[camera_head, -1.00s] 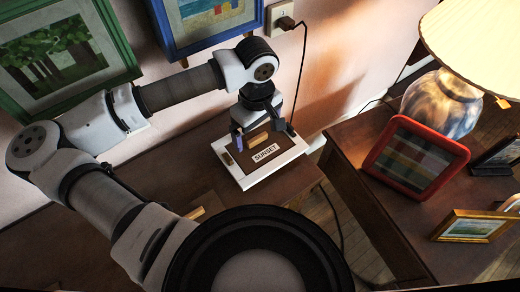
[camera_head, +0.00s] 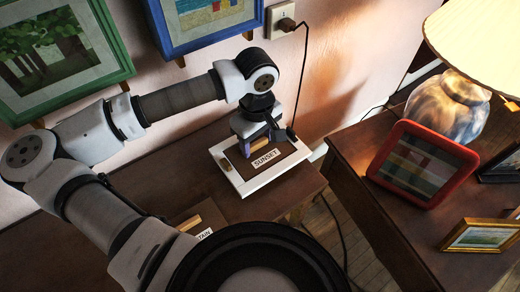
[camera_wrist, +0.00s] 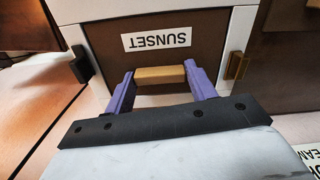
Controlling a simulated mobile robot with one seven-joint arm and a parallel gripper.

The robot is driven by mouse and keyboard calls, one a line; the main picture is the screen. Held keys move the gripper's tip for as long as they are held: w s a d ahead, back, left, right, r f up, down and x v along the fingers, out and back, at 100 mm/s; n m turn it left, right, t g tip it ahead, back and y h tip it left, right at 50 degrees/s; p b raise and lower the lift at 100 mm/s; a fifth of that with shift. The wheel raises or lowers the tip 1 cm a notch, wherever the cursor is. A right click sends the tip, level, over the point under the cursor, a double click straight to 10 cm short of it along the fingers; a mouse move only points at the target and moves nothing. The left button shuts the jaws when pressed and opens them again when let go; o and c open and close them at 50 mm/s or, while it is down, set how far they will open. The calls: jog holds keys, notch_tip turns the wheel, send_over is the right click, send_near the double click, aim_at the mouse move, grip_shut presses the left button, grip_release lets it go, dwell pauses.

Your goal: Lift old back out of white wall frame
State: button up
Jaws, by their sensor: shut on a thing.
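The white frame (camera_head: 276,174) lies on the dark wooden table against the wall. The old back (camera_head: 288,151), a brown board with a "SUNSET" label (camera_head: 265,158), sits inside its rim. A tan handle block (camera_wrist: 160,75) stands on the back. My gripper (camera_wrist: 160,83) is shut on this handle, one purple finger at each end. It also shows over the frame in the head view (camera_head: 257,145). In the wrist view, a brass catch (camera_wrist: 237,65) and a black catch (camera_wrist: 80,64) sit on the frame's sides. I cannot tell whether the back is raised.
Another board with a partly hidden label ending "TAIN" (camera_head: 204,234) lies nearer on the table. Green (camera_head: 120,45) and blue (camera_head: 210,38) frames hang behind my arm. A cord hangs from a wall outlet (camera_head: 282,18). The right table holds a red frame (camera_head: 463,178) and lamp (camera_head: 450,105).

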aim_at(257, 143)
jog(key=c, duration=0.3)
jog(key=shift+c, duration=0.2)
jog(key=shift+r, duration=0.8)
jog(key=shift+r+p, duration=0.45)
jog(key=shift+r, duration=1.2)
